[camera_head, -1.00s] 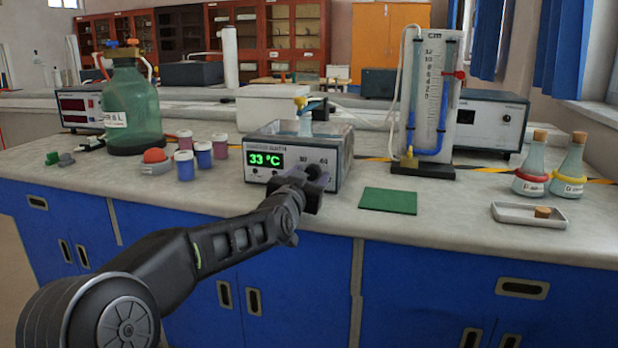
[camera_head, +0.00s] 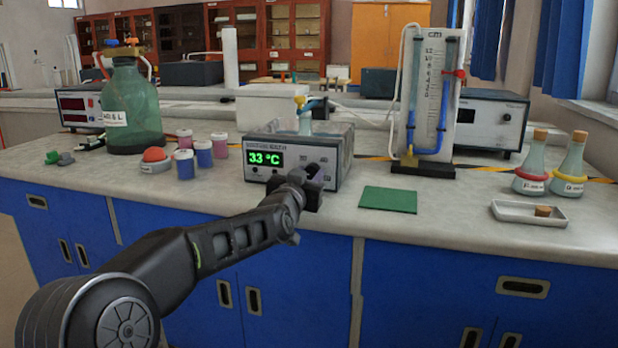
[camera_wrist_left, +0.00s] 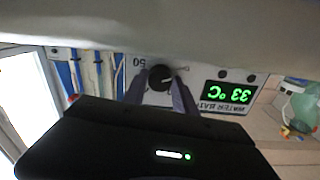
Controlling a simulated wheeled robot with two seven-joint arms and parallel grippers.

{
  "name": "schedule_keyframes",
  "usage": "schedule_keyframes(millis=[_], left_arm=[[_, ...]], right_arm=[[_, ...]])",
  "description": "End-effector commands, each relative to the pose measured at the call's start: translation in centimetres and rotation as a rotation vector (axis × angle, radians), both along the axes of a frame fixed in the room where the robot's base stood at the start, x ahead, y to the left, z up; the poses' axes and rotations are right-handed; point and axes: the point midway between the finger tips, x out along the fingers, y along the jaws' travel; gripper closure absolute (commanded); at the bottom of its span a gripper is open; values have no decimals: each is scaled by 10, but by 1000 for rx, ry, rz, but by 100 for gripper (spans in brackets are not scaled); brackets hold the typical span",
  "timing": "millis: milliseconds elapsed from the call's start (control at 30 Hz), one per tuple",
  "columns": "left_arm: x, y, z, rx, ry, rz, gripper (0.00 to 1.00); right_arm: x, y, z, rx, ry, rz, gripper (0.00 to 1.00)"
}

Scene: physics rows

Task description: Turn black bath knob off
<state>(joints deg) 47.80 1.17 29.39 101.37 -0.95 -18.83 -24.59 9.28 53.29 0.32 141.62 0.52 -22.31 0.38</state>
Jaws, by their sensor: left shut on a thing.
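The water bath (camera_head: 262,157) is a grey box on the bench with a green display reading 33 °C. Its black knob (camera_wrist_left: 161,77) is at the front, with a light mark on it, beside a printed "50" in the left wrist view. My left gripper (camera_head: 312,181) is in front of the panel's right part, and its fingers (camera_wrist_left: 160,89) are shut on the knob, one on each side. In the head view the gripper mostly hides the knob. My right gripper is not in view.
A flask stands in the top of the bath. A green mat (camera_head: 388,199) and a white tray (camera_head: 528,213) with a cork lie to the right. Several small jars (camera_head: 204,154) and a large green bottle (camera_head: 130,110) stand to the left.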

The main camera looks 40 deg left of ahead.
Motion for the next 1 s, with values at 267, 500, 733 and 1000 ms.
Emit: schedule_keyframes(millis=[267,500,733,1000], left_arm=[[0,0,-1,-114,-41,0,100],[0,0,0,-113,-40,0,63],[0,0,0,-112,-39,0,45],[-1,0,0,-111,-40,0,45]], right_arm=[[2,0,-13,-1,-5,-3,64],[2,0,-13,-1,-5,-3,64],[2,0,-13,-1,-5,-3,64],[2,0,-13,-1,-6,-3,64]])
